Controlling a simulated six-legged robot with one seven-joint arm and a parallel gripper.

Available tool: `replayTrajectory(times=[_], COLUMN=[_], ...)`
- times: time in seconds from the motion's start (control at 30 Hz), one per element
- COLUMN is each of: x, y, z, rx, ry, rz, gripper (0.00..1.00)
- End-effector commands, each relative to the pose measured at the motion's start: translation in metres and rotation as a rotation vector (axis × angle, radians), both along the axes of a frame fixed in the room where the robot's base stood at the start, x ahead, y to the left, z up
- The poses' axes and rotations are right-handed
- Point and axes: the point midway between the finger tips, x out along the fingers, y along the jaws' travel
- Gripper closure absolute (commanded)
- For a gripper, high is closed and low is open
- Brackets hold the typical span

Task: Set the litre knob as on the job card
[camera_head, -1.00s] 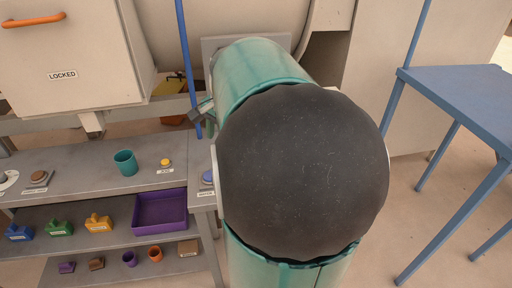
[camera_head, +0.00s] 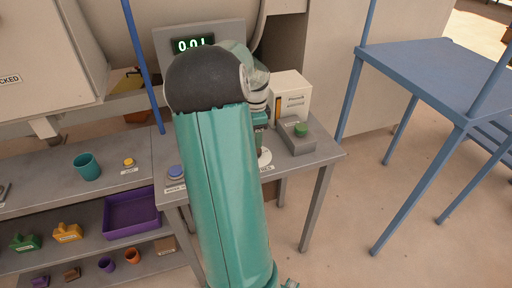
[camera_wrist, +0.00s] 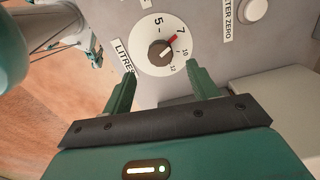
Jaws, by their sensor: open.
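The litre knob (camera_wrist: 159,50) is small and dark with a red pointer, on a white round dial marked 5, 7, 10 and 12, beside a "LITRES" label (camera_wrist: 124,56). Its pointer aims toward the 7. My gripper (camera_wrist: 162,72) is open and empty, its two green fingers short of the knob, one to each side below it in the wrist view. In the head view my arm hides most of the dial; a white edge (camera_head: 264,158) shows. I cannot make out a job card.
A display (camera_head: 193,45) reads about 0.0 L. A white box (camera_head: 291,94) and a green button (camera_head: 301,129) on a grey box stand right of my arm. A blue button (camera_head: 175,171) is left. A "METER ZERO" button (camera_wrist: 254,10) is near the dial.

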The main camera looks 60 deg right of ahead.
Motion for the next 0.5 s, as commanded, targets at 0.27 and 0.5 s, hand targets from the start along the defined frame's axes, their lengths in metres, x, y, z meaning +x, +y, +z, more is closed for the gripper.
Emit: replayTrajectory(times=[0.27, 0.5], x=[-0.002, -0.001], y=[-0.002, -0.001], z=[-0.05, -0.064], rx=[0.002, 0.0], ry=[0.001, 0.0], rz=[-0.001, 0.002], gripper=[0.41, 0.41])
